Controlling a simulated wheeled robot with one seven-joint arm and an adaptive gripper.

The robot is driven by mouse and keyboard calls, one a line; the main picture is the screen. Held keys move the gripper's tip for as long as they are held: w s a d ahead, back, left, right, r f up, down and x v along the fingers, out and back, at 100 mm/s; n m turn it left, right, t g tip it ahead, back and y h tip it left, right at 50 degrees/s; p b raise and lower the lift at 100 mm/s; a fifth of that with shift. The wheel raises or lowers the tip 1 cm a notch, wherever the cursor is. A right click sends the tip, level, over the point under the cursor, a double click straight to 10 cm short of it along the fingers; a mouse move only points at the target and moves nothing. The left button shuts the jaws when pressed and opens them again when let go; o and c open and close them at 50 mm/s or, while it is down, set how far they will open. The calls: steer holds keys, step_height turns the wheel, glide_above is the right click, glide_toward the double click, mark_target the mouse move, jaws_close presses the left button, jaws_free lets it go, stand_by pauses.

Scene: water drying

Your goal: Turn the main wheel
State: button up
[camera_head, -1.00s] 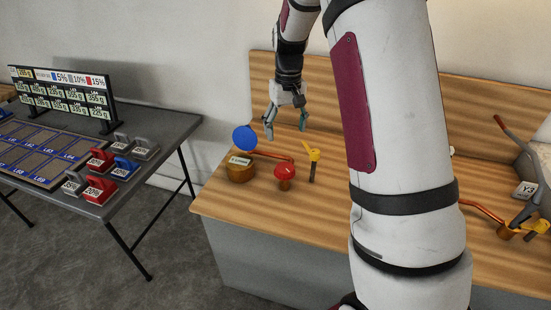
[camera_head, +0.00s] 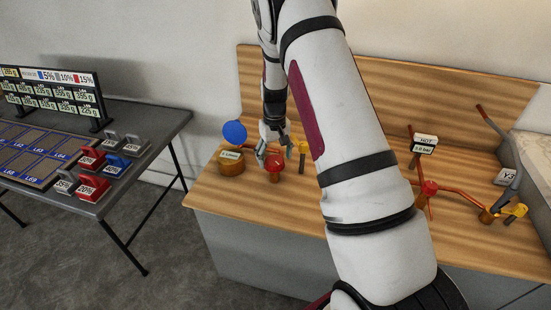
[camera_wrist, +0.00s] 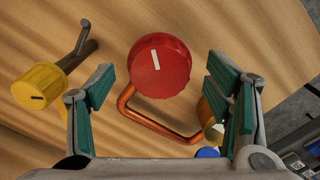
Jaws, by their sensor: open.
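A round red wheel (camera_head: 275,162) with a white line mark stands on a copper pipe on the wooden bench; it fills the upper middle of the wrist view (camera_wrist: 160,68). I cannot tell from labels whether it is the main wheel. My gripper (camera_head: 274,150) is just above it, pointing down. In the wrist view my gripper (camera_wrist: 160,82) is open, with its green-padded fingers left and right of the wheel and gaps on both sides. Nothing is held. Contact with the wheel is not visible.
A yellow valve (camera_wrist: 38,86) stands close by, left in the wrist view. A blue disc (camera_head: 234,132) and a copper drum (camera_head: 231,166) are left of the wheel. Another red wheel (camera_head: 430,187) and yellow valve (camera_head: 516,210) stand at right. A block table (camera_head: 120,202) is left.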

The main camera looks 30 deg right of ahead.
steer(key=shift+f, duration=0.65)
steer(key=c, duration=1.1)
steer(key=shift+c, duration=0.2)
steer(key=shift+m, duration=0.4)
steer(key=m+b, duration=0.2)
steer(key=m, duration=0.1)
steer(key=shift+w+a+m+b, duration=0.15)
steer(key=shift+m+b, duration=0.65)
steer(key=shift+m, duration=1.3)
